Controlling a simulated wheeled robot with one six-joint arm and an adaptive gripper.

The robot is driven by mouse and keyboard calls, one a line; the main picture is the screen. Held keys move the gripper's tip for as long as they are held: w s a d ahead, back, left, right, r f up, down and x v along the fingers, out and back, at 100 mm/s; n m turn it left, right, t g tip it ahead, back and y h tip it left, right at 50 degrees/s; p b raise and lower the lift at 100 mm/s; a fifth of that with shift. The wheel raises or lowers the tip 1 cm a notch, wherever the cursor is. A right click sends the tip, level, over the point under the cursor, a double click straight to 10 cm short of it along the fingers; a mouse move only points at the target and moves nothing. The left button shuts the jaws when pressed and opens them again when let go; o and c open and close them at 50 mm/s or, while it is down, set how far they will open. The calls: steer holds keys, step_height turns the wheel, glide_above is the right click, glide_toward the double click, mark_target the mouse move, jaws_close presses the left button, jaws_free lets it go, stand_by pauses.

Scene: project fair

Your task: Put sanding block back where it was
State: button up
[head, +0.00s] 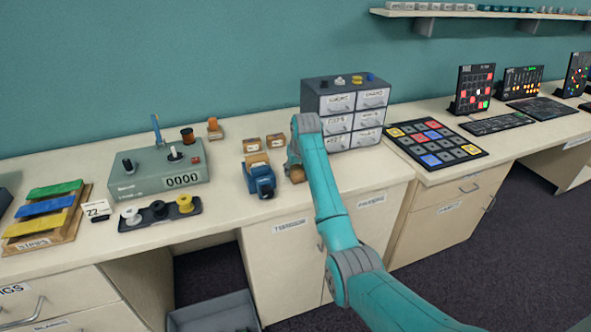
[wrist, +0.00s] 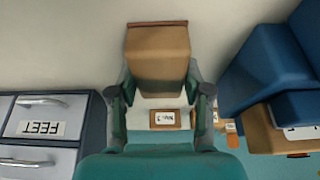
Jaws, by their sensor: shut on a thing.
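The sanding block (wrist: 157,52) is a tan block with a dark brown strip along its far edge. My gripper (wrist: 158,84) is shut on it, with one finger on each side. In the head view the block (head: 297,174) shows low by the counter top, right of the blue tool (head: 261,182); my gripper (head: 291,160) is mostly hidden behind my arm. I cannot tell whether the block touches the counter. Two small tan labelled pieces (head: 276,141) lie behind; one labelled piece (wrist: 168,119) shows between my fingers in the wrist view.
A grey drawer unit (head: 344,118) stands right of my gripper, and its drawers (wrist: 45,130) fill the wrist view's left. The blue tool (wrist: 275,68) is close on the right there. A grey-green counter box (head: 160,172) stands farther left. The counter front (head: 345,190) is bare.

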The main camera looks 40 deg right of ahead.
steer(key=o, duration=1.1)
steer(key=shift+f, duration=0.1)
steer(key=v, duration=1.2)
